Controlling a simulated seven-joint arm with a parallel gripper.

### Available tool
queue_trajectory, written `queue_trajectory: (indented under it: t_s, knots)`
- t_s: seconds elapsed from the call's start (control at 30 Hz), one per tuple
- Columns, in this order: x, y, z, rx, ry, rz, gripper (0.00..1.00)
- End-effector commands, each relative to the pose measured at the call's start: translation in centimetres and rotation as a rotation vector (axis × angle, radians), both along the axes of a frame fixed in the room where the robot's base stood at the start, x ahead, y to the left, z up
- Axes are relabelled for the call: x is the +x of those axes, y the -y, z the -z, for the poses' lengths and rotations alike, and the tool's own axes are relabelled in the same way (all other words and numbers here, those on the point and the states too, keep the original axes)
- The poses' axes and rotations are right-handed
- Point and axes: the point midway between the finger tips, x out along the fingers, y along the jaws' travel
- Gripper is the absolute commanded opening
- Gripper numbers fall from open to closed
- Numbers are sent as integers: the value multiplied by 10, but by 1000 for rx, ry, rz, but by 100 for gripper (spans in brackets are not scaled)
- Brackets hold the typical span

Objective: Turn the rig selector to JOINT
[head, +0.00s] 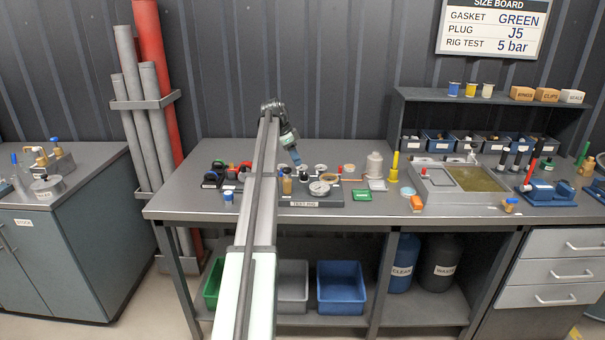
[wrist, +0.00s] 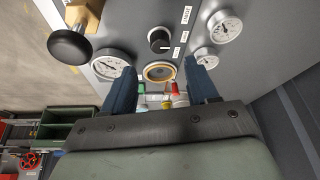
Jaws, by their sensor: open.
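The rig selector is a round black knob (wrist: 159,40) on a grey panel (wrist: 188,75) in the wrist view. Several small white labels stand beside it; their text is too small to read surely. A pale mark shows on the knob, but I cannot tell which label it points at. My gripper (wrist: 160,67) is open, its two blue fingers apart, with nothing between the tips. The knob lies beyond the fingertips, apart from them. In the head view my gripper (head: 296,157) hangs above the test rig (head: 330,196); the selector cannot be made out there.
Pressure gauges (wrist: 110,66) and (wrist: 225,26) flank the knob. A brass-rimmed round port (wrist: 159,72) lies between the fingers. A black ball-topped lever (wrist: 70,47) stands up at left. On the bench, a white spool (head: 374,165) and a grey tray (head: 455,183) stand right of the rig.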

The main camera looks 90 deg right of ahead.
Motion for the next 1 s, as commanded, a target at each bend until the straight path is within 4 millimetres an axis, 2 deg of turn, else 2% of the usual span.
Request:
queue_trajectory:
  t_s: [0.1, 0.3, 0.5, 0.7, 0.97, 1.0]
  knots:
    - [-8, 2, 21, 1, 0, -1, 58]
    - [-20, 5, 51, 2, 1, -1, 58]
    - [-27, 7, 69, -1, 0, -1, 58]
    - [-30, 8, 76, 0, 1, -1, 58]
    - [-30, 8, 76, -1, 0, -1, 58]
    - [-30, 8, 76, -1, 0, -1, 55]
